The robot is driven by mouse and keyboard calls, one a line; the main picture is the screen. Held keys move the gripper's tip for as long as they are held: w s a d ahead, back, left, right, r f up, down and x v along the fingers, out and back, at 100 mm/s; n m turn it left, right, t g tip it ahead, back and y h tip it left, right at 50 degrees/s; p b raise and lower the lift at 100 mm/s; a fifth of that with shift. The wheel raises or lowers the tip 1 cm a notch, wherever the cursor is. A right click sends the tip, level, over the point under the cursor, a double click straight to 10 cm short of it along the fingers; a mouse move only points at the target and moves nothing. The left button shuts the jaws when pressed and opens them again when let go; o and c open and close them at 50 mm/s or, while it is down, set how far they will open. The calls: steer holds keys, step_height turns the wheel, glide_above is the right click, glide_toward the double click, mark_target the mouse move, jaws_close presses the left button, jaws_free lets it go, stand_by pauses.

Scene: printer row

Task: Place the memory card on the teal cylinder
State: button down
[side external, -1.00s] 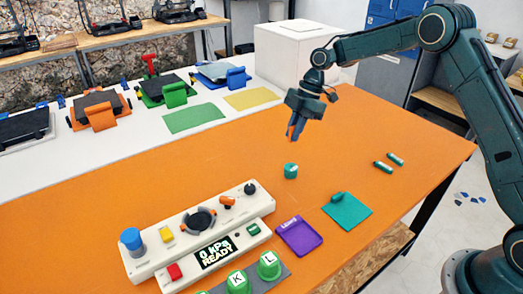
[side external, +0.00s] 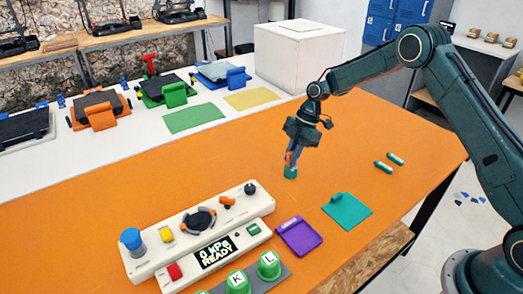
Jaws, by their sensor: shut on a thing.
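My gripper (side external: 291,160) points down just above the short teal cylinder (side external: 290,173), which stands upright on the orange table. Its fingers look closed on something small. I take this to be the memory card, but it is too small and covered by the fingers to make out. The fingertips are at the cylinder's top and partly hide it. I cannot tell whether the held thing touches the cylinder.
The orange table (side external: 120,205) is clear around the cylinder. A purple tray (side external: 300,237) and a teal mat (side external: 350,214) lie in front. Two small teal rods (side external: 383,167) lie to the right. A white control panel (side external: 180,238) stands front left.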

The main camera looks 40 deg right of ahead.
steer(key=shift+f, duration=0.3)
steer(key=shift+f, duration=0.1)
steer(key=c, duration=1.5)
jaws_free()
steer(key=shift+o, duration=0.2)
steer(key=v, duration=1.2)
steer(key=shift+r, duration=0.25)
